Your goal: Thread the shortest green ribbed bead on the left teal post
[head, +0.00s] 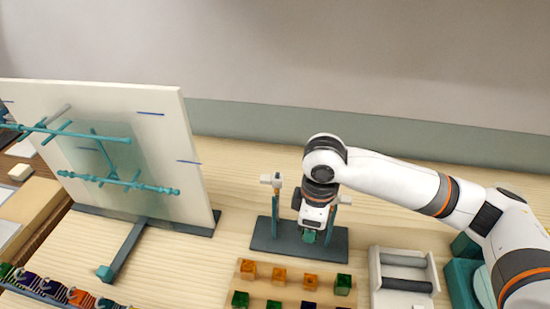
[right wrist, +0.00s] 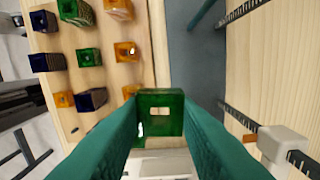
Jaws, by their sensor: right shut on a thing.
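My right gripper (head: 311,238) hangs down in front of the stand's dark base plate (head: 290,247). In the right wrist view its two teal fingers are shut on a green bead (right wrist: 160,112) with a square hole. The bead's ribbing and length cannot be judged from this end. A teal left post (head: 275,210) rises from the base plate, left of the gripper, with a pale piece at its top. A second teal post (head: 331,222) stands to the right, partly behind my wrist. The held bead is apart from the left post. My left gripper is not in view.
A wooden bead tray (head: 262,291) with several green, orange and dark blue beads lies in front of the stand. A pale panel with teal rods (head: 150,110) stands at the left. A white tray (head: 375,290) sits at the right. Wood between panel and stand is clear.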

